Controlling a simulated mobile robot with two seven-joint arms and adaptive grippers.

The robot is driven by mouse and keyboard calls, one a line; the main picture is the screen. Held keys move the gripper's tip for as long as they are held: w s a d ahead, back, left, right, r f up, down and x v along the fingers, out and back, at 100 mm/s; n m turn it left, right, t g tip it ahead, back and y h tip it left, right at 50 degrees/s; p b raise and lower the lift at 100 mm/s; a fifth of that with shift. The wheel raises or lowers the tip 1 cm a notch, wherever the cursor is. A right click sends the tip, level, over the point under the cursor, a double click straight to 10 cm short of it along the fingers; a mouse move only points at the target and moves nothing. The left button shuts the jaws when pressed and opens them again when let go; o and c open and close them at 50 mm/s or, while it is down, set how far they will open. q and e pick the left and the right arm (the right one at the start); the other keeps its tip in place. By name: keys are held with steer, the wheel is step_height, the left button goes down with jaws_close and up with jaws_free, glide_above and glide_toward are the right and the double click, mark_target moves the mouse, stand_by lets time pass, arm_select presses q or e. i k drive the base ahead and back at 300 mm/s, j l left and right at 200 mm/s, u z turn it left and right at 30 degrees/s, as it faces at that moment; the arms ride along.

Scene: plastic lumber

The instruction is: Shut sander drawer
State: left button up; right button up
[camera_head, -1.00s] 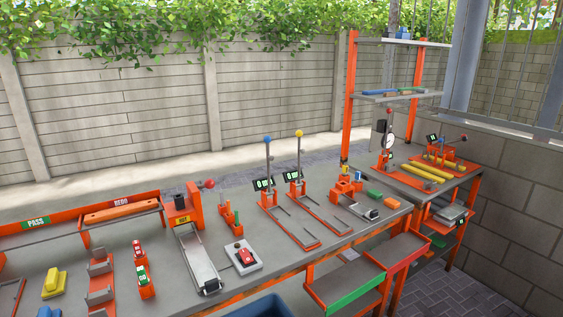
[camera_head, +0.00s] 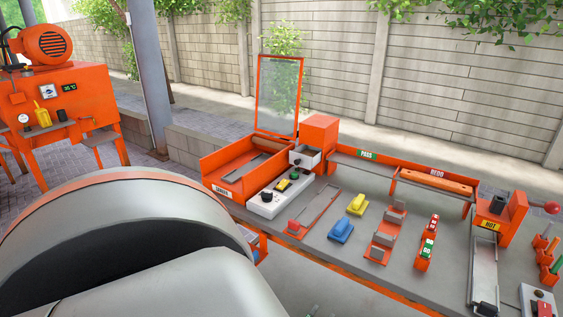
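An orange housing (camera_head: 320,132) stands at the back of the bench, left of the PASS sign. A grey drawer (camera_head: 306,157) with a dark knob sticks out from its front and looks open. Its contents are too small to tell, and no label on it names the sander. To its left is an orange tray-like box (camera_head: 238,172) marked DANGER, with a clear orange-framed lid (camera_head: 279,95) standing upright. Neither gripper is in view. A large grey arm link of mine fills the lower left and hides part of the bench's left end.
A control box (camera_head: 264,203) with knobs sits in front of the drawer. Yellow (camera_head: 357,204) and blue (camera_head: 341,229) blocks, an orange rack (camera_head: 385,235) and a HOT-labelled station (camera_head: 500,215) stand to the right. An orange machine (camera_head: 70,110) and a grey post (camera_head: 150,75) are at left.

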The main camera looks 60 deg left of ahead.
mark_target(307, 157)
steer(key=u, duration=1.65)
steer(key=i, duration=0.05)
